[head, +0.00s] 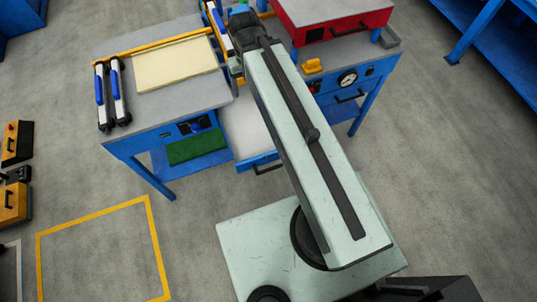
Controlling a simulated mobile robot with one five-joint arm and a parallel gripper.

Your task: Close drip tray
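A pale grey tray (248,133) with a blue front and a dark handle (267,168) sticks out between the two blue benches, low down; it looks like the drip tray and stands pulled out. My arm passes over its right side and hides part of it. The dark end of my arm with my gripper (244,24) is at the top of the head view, beyond the tray and above the bench. Its fingers cannot be made out, and I see nothing held.
The left bench (165,115) bears a cream panel (175,62) and two blue-and-white bars (112,92). A green slab (197,146) lies on its lower shelf. The right bench has a gauge (347,79) and a red unit (330,14).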

